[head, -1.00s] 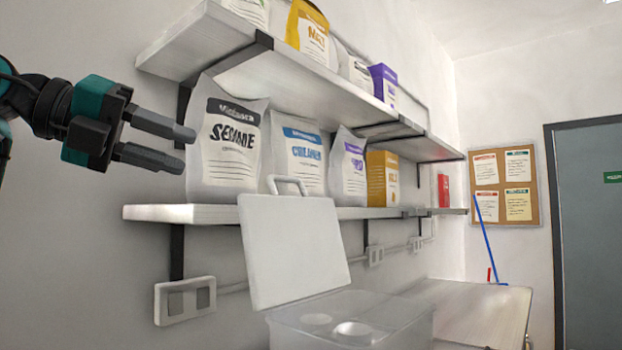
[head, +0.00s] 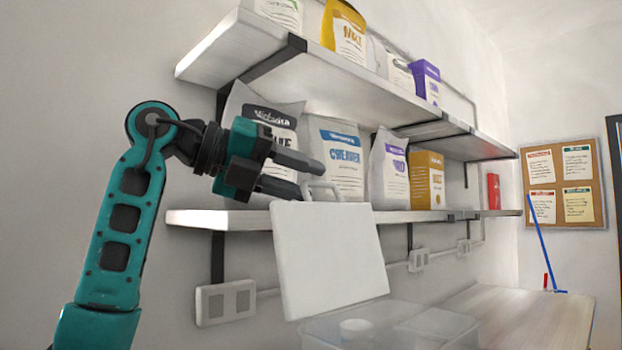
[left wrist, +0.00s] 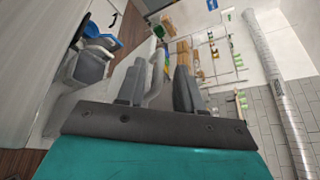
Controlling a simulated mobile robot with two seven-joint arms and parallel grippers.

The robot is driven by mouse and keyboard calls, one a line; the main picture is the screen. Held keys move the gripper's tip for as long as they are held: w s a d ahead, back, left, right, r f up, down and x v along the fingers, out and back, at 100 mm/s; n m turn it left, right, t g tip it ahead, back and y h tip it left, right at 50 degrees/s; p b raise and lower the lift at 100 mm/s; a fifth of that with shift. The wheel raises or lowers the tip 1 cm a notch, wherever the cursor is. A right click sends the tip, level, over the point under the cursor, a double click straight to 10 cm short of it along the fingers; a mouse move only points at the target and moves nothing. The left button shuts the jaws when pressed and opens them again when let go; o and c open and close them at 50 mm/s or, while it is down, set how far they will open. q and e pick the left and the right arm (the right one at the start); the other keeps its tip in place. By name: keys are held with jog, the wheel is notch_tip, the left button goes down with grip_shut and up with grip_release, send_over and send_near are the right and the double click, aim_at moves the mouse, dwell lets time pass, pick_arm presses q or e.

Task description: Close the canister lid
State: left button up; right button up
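The canister (head: 320,328) is a clear box low in the head view. My right gripper is not in view.
Two wall shelves hold bags and boxes; the lower shelf (head: 240,220) is close behind the lid and gripper. A wall socket (head: 226,302) is below it. A pale counter (head: 530,315) extends to the right. A corkboard (head: 562,182) hangs on the far wall.

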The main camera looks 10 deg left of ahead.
pick_arm(q)
jog(key=shift+x, duration=1.05)
grip_shut()
